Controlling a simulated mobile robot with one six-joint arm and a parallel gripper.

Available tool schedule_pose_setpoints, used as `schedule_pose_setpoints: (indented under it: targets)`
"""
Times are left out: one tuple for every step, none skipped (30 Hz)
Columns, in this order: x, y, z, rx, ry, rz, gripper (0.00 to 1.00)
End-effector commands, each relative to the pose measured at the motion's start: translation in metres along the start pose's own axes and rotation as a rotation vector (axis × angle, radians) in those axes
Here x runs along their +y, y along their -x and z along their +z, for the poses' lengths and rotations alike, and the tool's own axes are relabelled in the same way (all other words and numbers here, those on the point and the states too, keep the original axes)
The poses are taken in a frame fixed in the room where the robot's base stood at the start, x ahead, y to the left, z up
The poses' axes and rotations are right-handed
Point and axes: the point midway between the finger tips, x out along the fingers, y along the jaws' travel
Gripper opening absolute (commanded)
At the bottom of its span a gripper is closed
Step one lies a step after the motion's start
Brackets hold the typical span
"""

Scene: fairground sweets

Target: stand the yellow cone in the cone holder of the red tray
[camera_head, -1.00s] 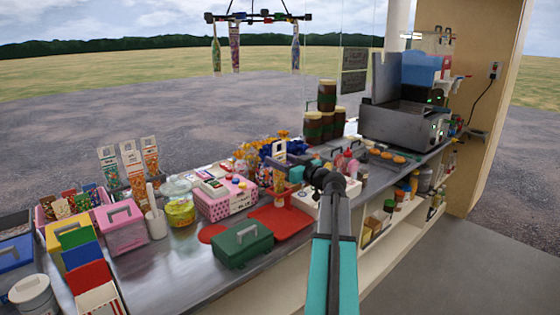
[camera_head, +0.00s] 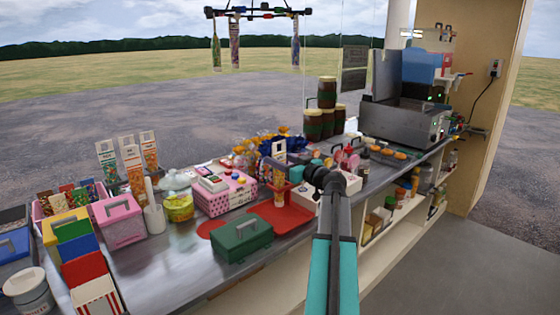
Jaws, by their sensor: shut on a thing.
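The red tray (camera_head: 292,217) lies flat on the metal counter, behind and to the right of a green box. A tall, narrow cone (camera_head: 279,172) with a pale top and yellowish contents stands upright over the tray's back part. My gripper (camera_head: 293,172) comes in from the right and is shut on the cone; its fingers are small and partly hidden by my arm. A red part (camera_head: 279,187) crosses the cone's lower half, seemingly the cone holder. I cannot tell whether the cone's tip sits inside it or in front of it.
The green box (camera_head: 242,240) stands close to the tray's front left. A pink box (camera_head: 225,195) is left of the cone, with blue and orange flowers or wrappers (camera_head: 262,147) behind. Bare counter shows at the front left.

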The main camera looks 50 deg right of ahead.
Motion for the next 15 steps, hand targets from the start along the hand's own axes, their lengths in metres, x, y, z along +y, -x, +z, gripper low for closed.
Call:
schedule_pose_setpoints:
  targets:
    - [0.0000,0.0000,-0.0006,0.001,0.000,0.000,0.27]
    - [0.0000,0.0000,-0.0007,0.001,0.000,0.000,0.27]
    - [0.0000,0.0000,-0.0007,0.001,0.000,0.000,0.27]
    - [0.0000,0.0000,-0.0007,0.001,0.000,0.000,0.27]
    - [0.0000,0.0000,-0.0007,0.001,0.000,0.000,0.27]
    - [0.0000,0.0000,-0.0007,0.001,0.000,0.000,0.53]
    - [0.0000,0.0000,-0.0007,0.001,0.000,0.000,0.58]
    - [0.0001,0.0000,-0.0007,0.001,0.000,0.000,0.63]
    - [0.0001,0.0000,-0.0006,0.001,0.000,0.000,0.68]
    - [0.0001,0.0000,-0.0006,0.001,0.000,0.000,0.68]
    - [0.0001,0.0000,-0.0006,0.001,0.000,0.000,0.68]
    - [0.0001,0.0000,-0.0006,0.001,0.000,0.000,0.68]
    - [0.0001,0.0000,-0.0006,0.000,0.000,0.000,0.68]
    - [0.0001,0.0000,-0.0005,0.000,0.000,0.000,0.68]
    - [0.0001,0.0000,-0.0005,0.000,0.000,0.000,0.68]
